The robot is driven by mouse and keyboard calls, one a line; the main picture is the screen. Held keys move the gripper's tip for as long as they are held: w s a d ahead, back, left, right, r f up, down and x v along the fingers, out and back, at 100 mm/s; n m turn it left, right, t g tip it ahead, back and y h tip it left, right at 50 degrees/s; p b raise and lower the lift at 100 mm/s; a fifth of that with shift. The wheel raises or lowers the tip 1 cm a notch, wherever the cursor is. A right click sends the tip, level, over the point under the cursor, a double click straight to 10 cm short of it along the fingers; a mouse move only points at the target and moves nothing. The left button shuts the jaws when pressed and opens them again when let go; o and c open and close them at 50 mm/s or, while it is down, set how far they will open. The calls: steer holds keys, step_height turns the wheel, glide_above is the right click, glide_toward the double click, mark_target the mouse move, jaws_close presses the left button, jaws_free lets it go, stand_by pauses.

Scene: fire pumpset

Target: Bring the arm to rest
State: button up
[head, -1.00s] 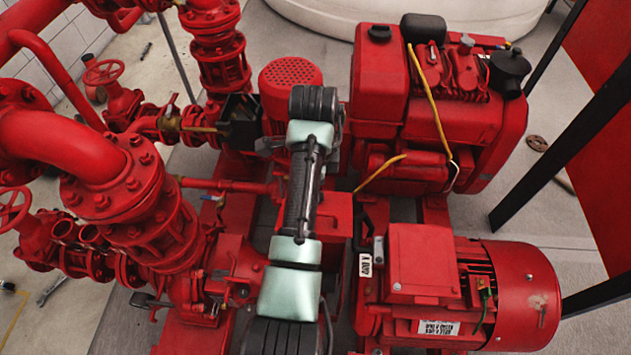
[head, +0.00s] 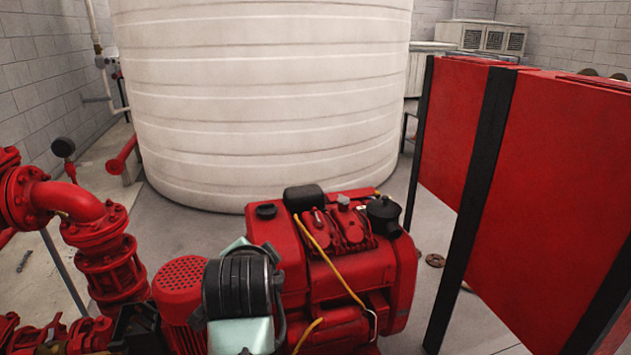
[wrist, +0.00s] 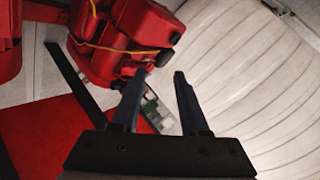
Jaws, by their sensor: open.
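My gripper (wrist: 160,74) shows in the wrist view with its two dark fingers apart and nothing held between them. In the head view my arm rises from the bottom edge, left of the red engine, and its fingers cannot be made out there. The red engine (head: 335,265) with a yellow cable stands just right of my arm in the head view. In the wrist view the engine (wrist: 115,35) is at the upper left, beyond the fingertips. I cannot tell the distance between them.
A large white ribbed tank (head: 265,100) stands behind the engine. Red panels (head: 560,180) on black posts (head: 470,210) stand on the right. Red pipes (head: 75,215) and a red motor with a perforated cap (head: 180,290) are at the left. Grey floor shows between engine and panels.

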steer(key=s+d+r+n+t, duration=0.2)
steer(key=r+t, duration=0.1)
steer(key=r, duration=0.6)
steer(key=s+d+r+n+t+p, duration=0.1)
steer(key=s+d+r+t, duration=0.15)
steer(key=r, duration=0.55)
steer(key=s+d+r+n+t, duration=0.15)
steer(key=r+t, duration=0.25)
steer(key=r, duration=0.5)
steer(key=s+d+r+n+t+h, duration=0.1)
steer(key=s+d+r+n+t, duration=0.1)
steer(key=s+r, duration=0.5)
steer(key=s+d+r+n+t+p, duration=0.1)
steer(key=s+d+r+n+t, duration=0.1)
steer(key=s+r+t, duration=0.3)
steer(key=s+r+n, duration=0.1)
steer(key=s+r, duration=0.2)
steer(key=shift+s+h, duration=0.4)
